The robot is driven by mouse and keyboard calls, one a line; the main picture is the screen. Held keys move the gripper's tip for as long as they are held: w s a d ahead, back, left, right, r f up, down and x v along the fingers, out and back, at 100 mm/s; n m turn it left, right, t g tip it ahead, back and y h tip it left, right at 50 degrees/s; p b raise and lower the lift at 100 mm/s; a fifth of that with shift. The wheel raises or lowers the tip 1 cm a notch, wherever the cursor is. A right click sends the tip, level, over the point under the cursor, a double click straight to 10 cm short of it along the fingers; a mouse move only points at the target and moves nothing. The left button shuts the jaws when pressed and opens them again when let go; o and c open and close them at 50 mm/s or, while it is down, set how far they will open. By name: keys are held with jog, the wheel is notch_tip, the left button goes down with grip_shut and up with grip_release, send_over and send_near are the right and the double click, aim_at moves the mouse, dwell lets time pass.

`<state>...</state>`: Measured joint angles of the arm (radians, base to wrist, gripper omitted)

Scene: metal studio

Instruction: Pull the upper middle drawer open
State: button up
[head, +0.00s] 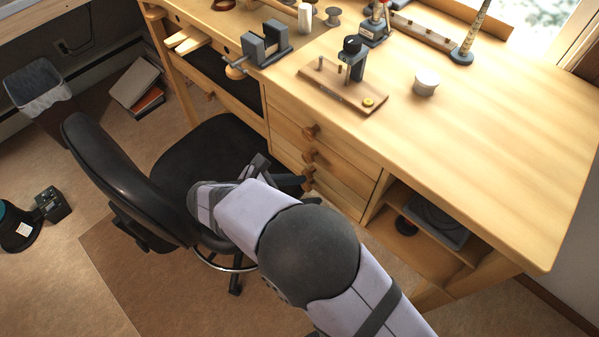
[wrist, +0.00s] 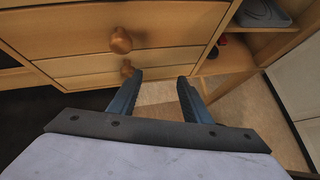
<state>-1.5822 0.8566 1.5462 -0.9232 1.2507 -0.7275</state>
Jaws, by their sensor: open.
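The wooden desk's middle stack has drawers with round wooden knobs, and their fronts look flush and shut. My gripper (head: 281,170) is open and empty in front of the stack, over the chair's side. In the wrist view my gripper (wrist: 160,78) has its two dark fingers spread. Two knobs, an upper one (wrist: 121,40) and a lower one (wrist: 127,68), lie ahead and to the left; I cannot tell which drawers they belong to.
A black office chair (head: 110,170) stands close to my gripper on the left. An open shelf bay (head: 400,240) is right of the drawers.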

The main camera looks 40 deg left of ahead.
aim_at(305, 159)
jog(key=s+a+r+n+t+y+b, duration=0.2)
jog(key=s+a+n+t+y+b, duration=0.1)
jog(key=a+t+b, duration=0.4)
jog(key=shift+t, duration=0.5)
jog(key=shift+w+d+p, duration=0.25)
jog(key=shift+w+d, duration=0.15)
jog(key=shift+w, duration=0.8)
jog(key=shift+w+d+p, duration=0.3)
jog(key=shift+w+d, duration=0.05)
jog(key=shift+w, duration=0.8)
jog(key=shift+w+d+p, duration=0.25)
jog(key=shift+w+d, duration=0.15)
jog(key=shift+w, duration=0.8)
jog(key=shift+s, duration=0.1)
grip_shut()
